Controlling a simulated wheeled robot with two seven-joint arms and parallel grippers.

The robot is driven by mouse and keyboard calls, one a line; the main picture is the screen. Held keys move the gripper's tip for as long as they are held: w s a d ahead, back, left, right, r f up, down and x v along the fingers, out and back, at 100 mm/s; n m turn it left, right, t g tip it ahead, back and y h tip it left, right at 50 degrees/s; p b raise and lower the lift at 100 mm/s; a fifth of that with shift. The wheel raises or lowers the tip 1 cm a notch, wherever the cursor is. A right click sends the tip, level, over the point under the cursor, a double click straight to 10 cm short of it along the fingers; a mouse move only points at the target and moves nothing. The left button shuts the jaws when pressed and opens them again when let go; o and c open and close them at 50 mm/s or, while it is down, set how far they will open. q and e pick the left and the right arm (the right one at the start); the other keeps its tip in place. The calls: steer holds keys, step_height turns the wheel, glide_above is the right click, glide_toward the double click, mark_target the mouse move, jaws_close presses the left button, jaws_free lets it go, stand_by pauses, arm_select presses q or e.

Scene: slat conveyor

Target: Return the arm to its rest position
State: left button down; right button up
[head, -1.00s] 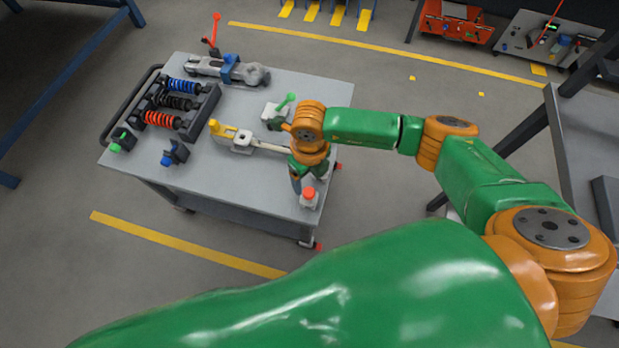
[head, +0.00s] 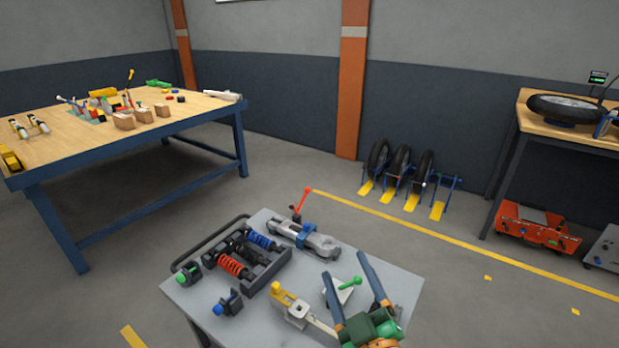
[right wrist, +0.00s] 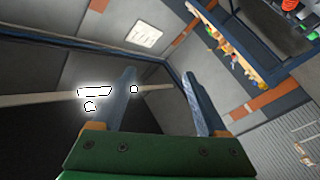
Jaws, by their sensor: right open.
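My right gripper (head: 343,264) shows at the lower right of the head view, in front of the grey cart. Its two long blue-grey fingers point up and away, spread apart with nothing between them. Its green and orange body (head: 370,328) is cut off by the bottom edge, and the rest of the arm is out of view. In the right wrist view the right gripper (right wrist: 157,72) is also open and empty, with ceiling lamps and walls beyond it. My left gripper is in neither view.
The grey cart (head: 395,280) carries a black rack (head: 262,277) of shock absorbers, a grey clamped part (head: 305,238), a yellow-tipped part (head: 298,307) and a green-handled part (head: 343,290). A wooden workbench (head: 75,130) stands at left, wheel stands (head: 400,170) at the back. Open floor surrounds the cart.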

steer(key=s+d+f+m+g+h, duration=0.35)
steer(key=s+d+f+g, duration=0.2)
steer(key=f, duration=0.35)
steer(key=s+d+f+m+g+h, duration=0.2)
steer(key=s+d+f+m+g, duration=0.3)
steer(key=f, duration=0.4)
steer(key=s+f+g+y, duration=0.2)
steer(key=s+f+g, duration=0.3)
steer(key=s, duration=0.6)
step_height(320, 180, down, 16)
steer(key=s+f, duration=0.1)
steer(key=s, duration=0.1)
steer(key=s+d+f+n+g, duration=0.1)
steer(key=s+f+g, duration=0.1)
steer(key=s+f, duration=0.7)
steer(key=s, duration=0.2)
steer(key=shift+s+d+h, duration=0.3)
steer(key=shift+d+h, duration=0.05)
steer(key=shift+d, duration=0.05)
